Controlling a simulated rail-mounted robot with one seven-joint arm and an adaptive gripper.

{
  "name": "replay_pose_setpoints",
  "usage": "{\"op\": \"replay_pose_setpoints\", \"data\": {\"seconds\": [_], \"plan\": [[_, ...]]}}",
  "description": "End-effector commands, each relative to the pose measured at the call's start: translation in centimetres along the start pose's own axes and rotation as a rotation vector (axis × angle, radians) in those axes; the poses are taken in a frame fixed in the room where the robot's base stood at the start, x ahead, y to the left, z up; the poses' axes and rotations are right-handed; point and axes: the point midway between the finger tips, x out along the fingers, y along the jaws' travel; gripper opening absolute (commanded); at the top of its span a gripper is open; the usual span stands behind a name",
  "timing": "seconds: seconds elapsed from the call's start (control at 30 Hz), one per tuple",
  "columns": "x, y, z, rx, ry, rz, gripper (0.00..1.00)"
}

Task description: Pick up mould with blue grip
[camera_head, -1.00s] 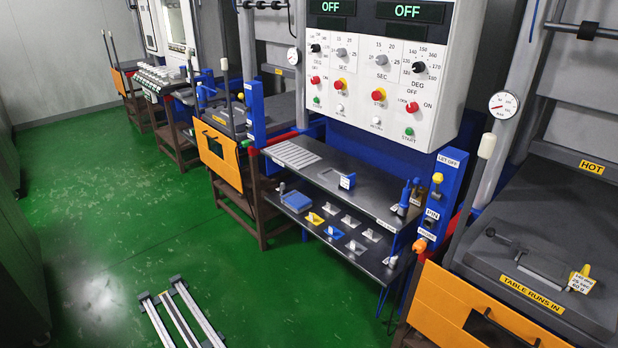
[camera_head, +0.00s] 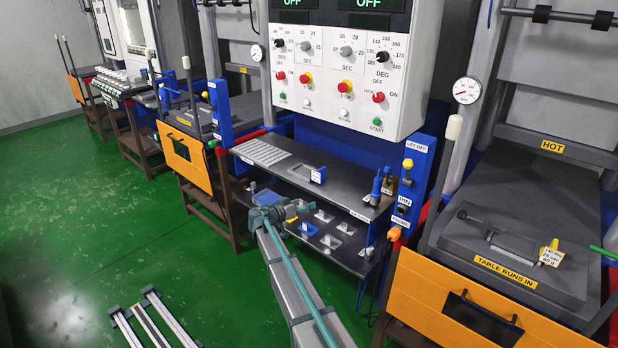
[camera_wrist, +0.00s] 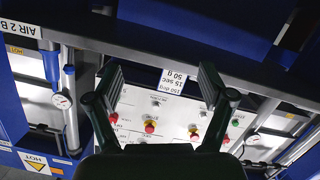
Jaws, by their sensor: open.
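On the upper bench in the head view lies a dark, flat mould-like piece with a blue grip (camera_head: 318,174) carrying a white label.
The control panel (camera_head: 345,75) hangs above the bench (camera_head: 345,188). A blue post (camera_head: 415,190) and a press with an orange front (camera_head: 450,297) stand to the right. Blue and brown bottles stand at the bench's right end. Green floor (camera_head: 100,230) is open at left.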

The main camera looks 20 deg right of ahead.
Motion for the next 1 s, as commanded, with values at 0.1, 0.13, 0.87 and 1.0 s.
{"op": "replay_pose_setpoints", "data": {"seconds": [0.1, 0.13, 0.87, 1.0], "plan": [[0.5, -1.4, -5.1, 0.162, 0.123, -0.001, 0.81], [0.5, -1.5, -5.8, 0.192, 0.144, -0.003, 0.81], [6.0, -1.7, -9.5, 0.308, 0.216, -0.018, 0.81], [7.0, -1.6, -9.9, 0.307, 0.216, -0.017, 0.81]]}}
